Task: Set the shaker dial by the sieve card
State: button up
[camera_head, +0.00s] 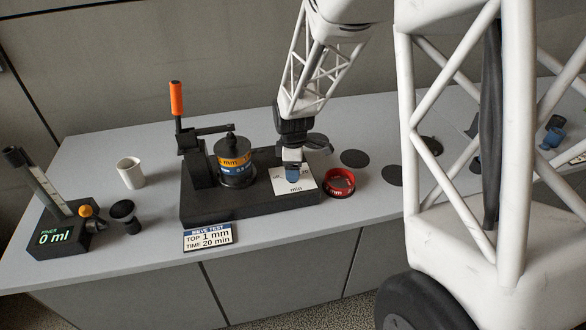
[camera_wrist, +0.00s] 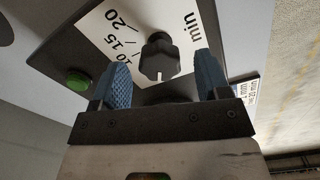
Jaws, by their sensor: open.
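The sieve card (camera_head: 208,237) lies at the front of the table, reading TOP 1 mm, TIME 20 min. Part of it shows at the right in the wrist view (camera_wrist: 244,88). The shaker (camera_head: 230,211) is a dark base with a white dial plate (camera_head: 307,181) marked min. In the wrist view its black lobed dial (camera_wrist: 159,56) shows a white mark on the side toward my gripper, away from the printed 10, 15 and 20. My gripper (camera_head: 292,172) is open over the plate, its blue fingers on either side of the dial; I cannot tell if they touch it.
A sieve stack (camera_head: 236,163) stands on the shaker beside an orange-handled clamp (camera_head: 176,98). A red sieve (camera_head: 339,182) lies right of the base. A green button (camera_wrist: 78,79) is by the plate. A white cup (camera_head: 131,173) and a 0 ml display (camera_head: 55,236) are left.

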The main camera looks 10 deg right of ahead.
jog(key=shift+f, duration=0.45)
jog(key=c, duration=0.9)
